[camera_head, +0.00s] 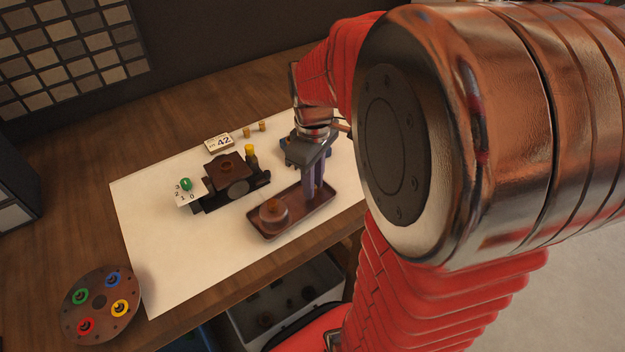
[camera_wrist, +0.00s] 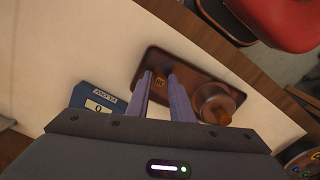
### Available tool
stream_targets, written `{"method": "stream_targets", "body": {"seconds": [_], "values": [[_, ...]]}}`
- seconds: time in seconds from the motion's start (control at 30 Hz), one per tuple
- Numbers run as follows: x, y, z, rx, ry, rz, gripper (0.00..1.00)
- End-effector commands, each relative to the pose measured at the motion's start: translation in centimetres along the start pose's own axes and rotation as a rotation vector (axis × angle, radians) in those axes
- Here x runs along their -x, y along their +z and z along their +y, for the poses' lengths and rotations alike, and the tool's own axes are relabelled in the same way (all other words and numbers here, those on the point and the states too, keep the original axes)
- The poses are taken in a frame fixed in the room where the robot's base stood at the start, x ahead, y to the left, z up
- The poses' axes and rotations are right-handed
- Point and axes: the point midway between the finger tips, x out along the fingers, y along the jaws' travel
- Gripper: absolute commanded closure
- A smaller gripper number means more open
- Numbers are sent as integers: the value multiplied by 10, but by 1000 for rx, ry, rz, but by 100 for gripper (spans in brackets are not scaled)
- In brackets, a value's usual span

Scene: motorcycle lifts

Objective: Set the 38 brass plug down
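The brass plug (camera_wrist: 160,83), small with a dark mark on its face, shows in the wrist view over the brown tray (camera_wrist: 208,74). My gripper (camera_wrist: 160,76) has its two grey fingers on either side of the plug, with a narrow gap seen beside it. In the head view my gripper (camera_head: 315,194) points down into the right part of the tray (camera_head: 262,236), and the fingers hide the plug there. I cannot read the plug's number or tell for sure whether it touches the tray floor.
A round copper-brown piece with a knob (camera_head: 273,216) sits in the tray's left part. Behind the tray stand a dark fixture (camera_head: 225,170), a "42" card (camera_head: 219,143) and two small brass pieces. A blue device (camera_wrist: 97,98) lies beside the tray. The white mat's front left is clear.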

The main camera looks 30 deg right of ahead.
Motion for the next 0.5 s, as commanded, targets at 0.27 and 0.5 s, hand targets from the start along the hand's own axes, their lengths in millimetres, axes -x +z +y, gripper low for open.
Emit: {"method": "stream_targets", "body": {"seconds": [0.27,0.5], "values": [[0,0,0,0,0,0,68],[5,0,0,0,2,2,68]]}}
